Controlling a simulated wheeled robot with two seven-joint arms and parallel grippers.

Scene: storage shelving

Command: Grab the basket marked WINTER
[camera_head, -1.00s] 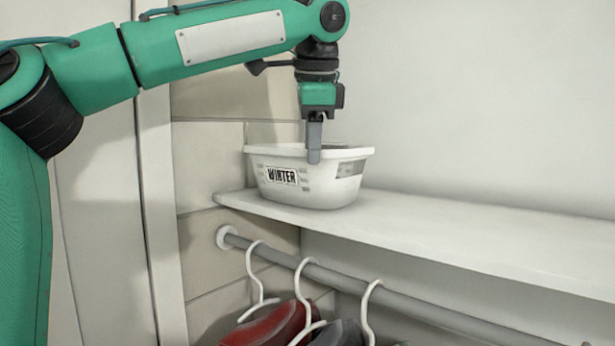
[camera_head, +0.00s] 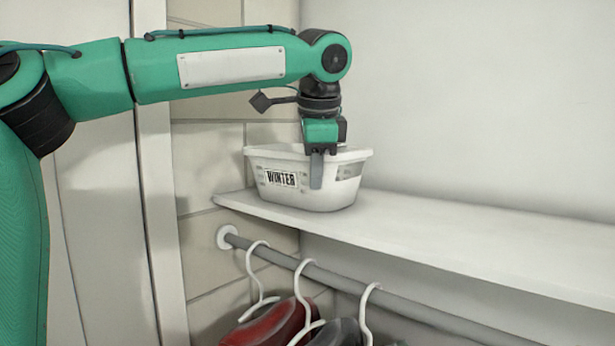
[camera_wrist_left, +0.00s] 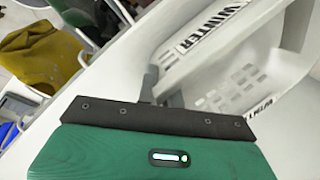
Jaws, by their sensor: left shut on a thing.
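The white basket (camera_head: 309,196) with a black-and-white WINTER label stands upright at the left end of the white shelf (camera_head: 430,237). My left gripper (camera_head: 316,172) points down at the basket's front rim and is shut on it, one grey finger lying outside the front wall. The other finger is hidden behind the rim. My right gripper is in neither view.
Below the shelf a grey rail (camera_head: 400,302) carries several white hangers (camera_head: 303,290) with a red garment (camera_head: 268,326) and a dark one. A wall stands close at left and behind. The shelf right of the basket is clear.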

